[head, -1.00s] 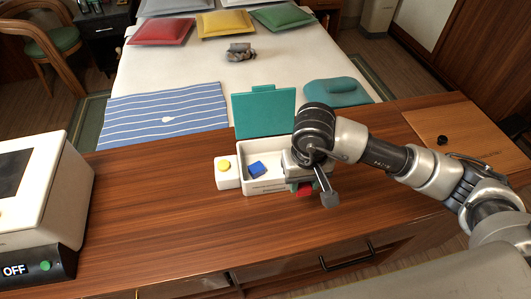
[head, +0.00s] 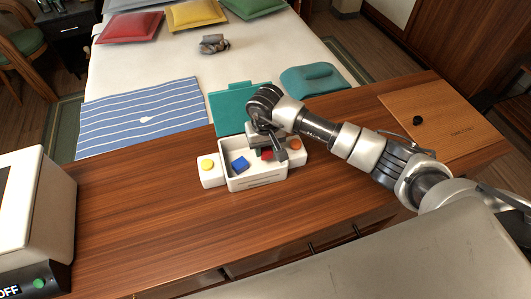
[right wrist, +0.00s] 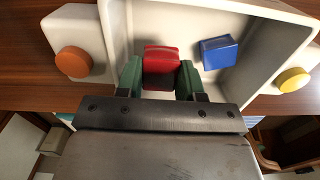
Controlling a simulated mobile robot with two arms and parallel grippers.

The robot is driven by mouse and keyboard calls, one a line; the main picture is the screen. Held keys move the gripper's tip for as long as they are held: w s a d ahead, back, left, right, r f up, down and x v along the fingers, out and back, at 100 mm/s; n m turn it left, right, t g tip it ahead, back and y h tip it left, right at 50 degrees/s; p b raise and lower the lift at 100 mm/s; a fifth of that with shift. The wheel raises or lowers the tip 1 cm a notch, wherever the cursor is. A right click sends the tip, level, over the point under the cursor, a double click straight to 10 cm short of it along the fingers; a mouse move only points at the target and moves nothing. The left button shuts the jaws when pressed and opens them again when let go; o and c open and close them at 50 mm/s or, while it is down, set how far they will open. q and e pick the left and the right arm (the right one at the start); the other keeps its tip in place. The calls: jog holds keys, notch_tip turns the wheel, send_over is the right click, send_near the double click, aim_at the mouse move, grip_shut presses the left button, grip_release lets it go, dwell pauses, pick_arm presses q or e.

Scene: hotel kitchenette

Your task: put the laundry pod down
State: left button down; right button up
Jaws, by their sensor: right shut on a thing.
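A red laundry pod (head: 267,155) is between the green fingertips of my right gripper (right wrist: 160,76), which is shut on it. It also shows in the right wrist view (right wrist: 161,62). The pod is within the right half of an open white box (head: 258,182) with a teal lid (head: 229,118) raised at its back. I cannot tell if the pod touches the box floor. A blue pod (head: 240,164) lies inside the box, left of the red one and apart from it. My left gripper is not in view.
The box has a yellow button (head: 207,164) on its left and an orange one (head: 295,146) on its right. A white machine (head: 38,215) stands at the left. The wooden counter (head: 140,215) between is clear. A bed (head: 255,58) is behind.

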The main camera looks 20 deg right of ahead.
aim_at(266, 148)
notch_tip(266, 148, down, 4)
jog(key=shift+r+p, duration=0.1)
jog(key=shift+p, duration=0.4)
jog(key=shift+f, duration=0.25)
jog(key=o, duration=0.6)
jog(key=shift+r, duration=0.2)
jog(key=shift+r, duration=0.2)
notch_tip(266, 148, up, 11)
jog(key=b, duration=0.3)
jog(key=shift+f, duration=0.2)
jog(key=shift+r, duration=0.55)
